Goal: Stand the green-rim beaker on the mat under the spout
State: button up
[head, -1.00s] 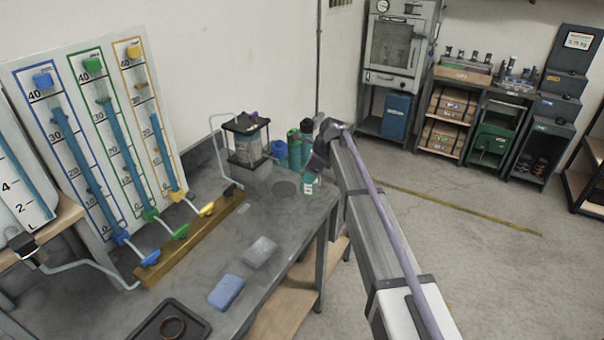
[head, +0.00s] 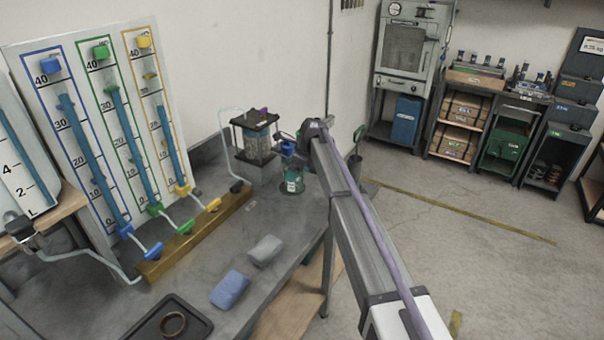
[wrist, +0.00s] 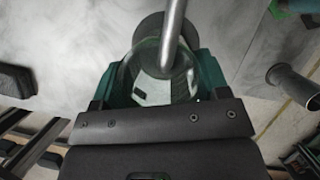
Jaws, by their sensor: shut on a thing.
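The green-rim beaker (head: 292,187) is clear with a green tint and a pale label, and looks upright at the bench's far right end. It also shows in the wrist view (wrist: 150,85), between the green fingers of my gripper (wrist: 158,88), which is shut around it. In the head view my arm's end partly covers the beaker's top. The spout (wrist: 172,35), a bent metal pipe, passes over the beaker's mouth in the wrist view. The round dark mat (wrist: 149,27) shows beyond the beaker, partly covered by it. I cannot tell whether the beaker's base touches the mat.
A black-framed tank (head: 258,140) stands just left of the beaker. A brass-coloured strip with coloured levers (head: 195,235), a blue sponge (head: 230,289) and a grey block (head: 265,250) lie nearer. The bench's right edge is close to the beaker.

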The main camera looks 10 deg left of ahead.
jog(key=shift+w+a, duration=0.15)
jog(key=shift+a, duration=0.2)
jog(key=shift+f+b, duration=0.35)
jog(key=o, duration=1)
jog(key=shift+r, duration=0.2)
